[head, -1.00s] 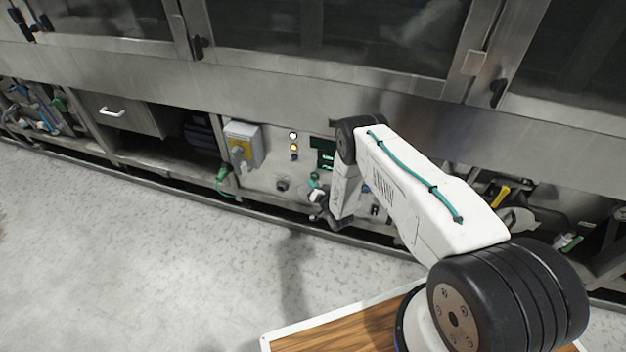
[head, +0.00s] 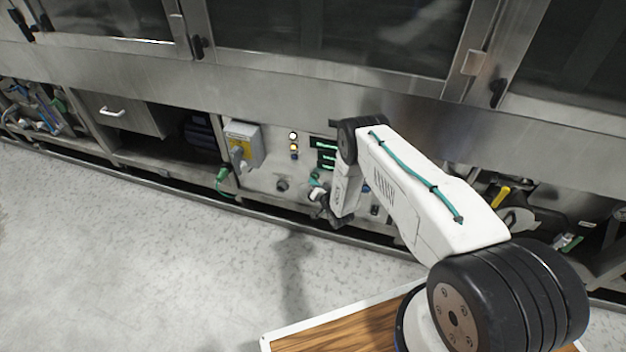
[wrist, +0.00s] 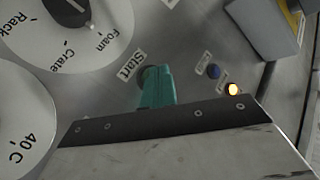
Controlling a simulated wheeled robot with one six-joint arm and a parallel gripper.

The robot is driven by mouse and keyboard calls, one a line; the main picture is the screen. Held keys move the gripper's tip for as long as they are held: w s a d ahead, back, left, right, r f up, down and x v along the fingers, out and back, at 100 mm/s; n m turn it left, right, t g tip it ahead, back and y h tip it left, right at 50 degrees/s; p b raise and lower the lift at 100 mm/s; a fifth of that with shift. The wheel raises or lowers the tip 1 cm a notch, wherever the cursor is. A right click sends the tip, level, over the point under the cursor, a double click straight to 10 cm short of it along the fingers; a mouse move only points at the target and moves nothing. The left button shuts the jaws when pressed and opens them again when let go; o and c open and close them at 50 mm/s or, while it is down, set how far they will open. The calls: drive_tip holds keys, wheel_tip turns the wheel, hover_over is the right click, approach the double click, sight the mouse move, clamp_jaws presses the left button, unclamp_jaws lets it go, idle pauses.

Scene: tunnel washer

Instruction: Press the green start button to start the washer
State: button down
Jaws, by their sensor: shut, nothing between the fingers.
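My gripper (head: 315,183) is at the washer's control panel (head: 262,180), with its teal fingers closed together and empty. In the wrist view the teal fingertips (wrist: 153,76) are at the panel, right beside the "Start" label (wrist: 131,66). The green start button is hidden behind the fingertips; only a dark round edge shows beside them. I cannot tell from the pictures whether the fingers touch or press the button. Two green-lit displays (head: 324,152) show on the panel, partly behind my arm.
A grey switch box (head: 243,145) stands out left of the fingers. Steel doors are above; the floor in front is clear.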

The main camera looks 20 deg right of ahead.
drive_tip(key=shift+s+a, duration=0.5)
drive_tip(key=shift+s, duration=0.25)
drive_tip(key=s+a, duration=0.1)
drive_tip(key=s, duration=0.1)
drive_tip(key=s+a, duration=0.2)
idle(0.5)
idle(0.7)
